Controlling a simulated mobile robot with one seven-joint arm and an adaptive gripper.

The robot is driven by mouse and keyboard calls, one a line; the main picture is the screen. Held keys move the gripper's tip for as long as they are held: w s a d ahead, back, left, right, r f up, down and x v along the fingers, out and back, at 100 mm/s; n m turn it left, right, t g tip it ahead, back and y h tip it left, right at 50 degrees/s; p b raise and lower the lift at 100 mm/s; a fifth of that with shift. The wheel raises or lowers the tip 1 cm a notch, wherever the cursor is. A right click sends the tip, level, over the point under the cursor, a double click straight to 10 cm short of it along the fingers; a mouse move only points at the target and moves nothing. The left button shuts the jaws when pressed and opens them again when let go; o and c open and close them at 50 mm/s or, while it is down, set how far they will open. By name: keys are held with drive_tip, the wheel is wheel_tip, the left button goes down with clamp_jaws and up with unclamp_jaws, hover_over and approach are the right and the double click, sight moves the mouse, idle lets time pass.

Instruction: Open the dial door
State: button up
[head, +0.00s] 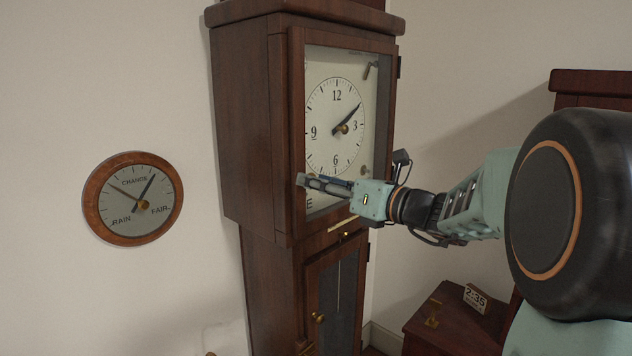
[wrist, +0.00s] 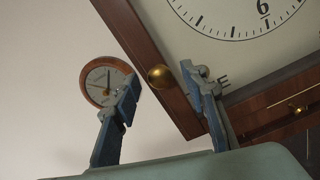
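The dial door (head: 297,120) is the wood-framed glass front over the white clock face of a tall dark wooden clock. It looks shut, with hinges on its right edge. Its round brass knob (wrist: 160,76) shows on the left part of the frame in the wrist view. My gripper (head: 308,182) is at the lower left of the door in the head view and hides the knob there. In the wrist view my gripper (wrist: 160,84) is open, its fingers apart with the knob showing between them. I cannot tell whether the fingers touch it.
A round barometer (head: 132,198) hangs on the wall to the left. The lower clock door (head: 315,290) has its own small knob. A low wooden cabinet (head: 450,325) with a small clock (head: 477,298) stands at the lower right.

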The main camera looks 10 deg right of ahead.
clamp_jaws()
drive_tip(key=shift+s+d, duration=0.1)
idle(0.5)
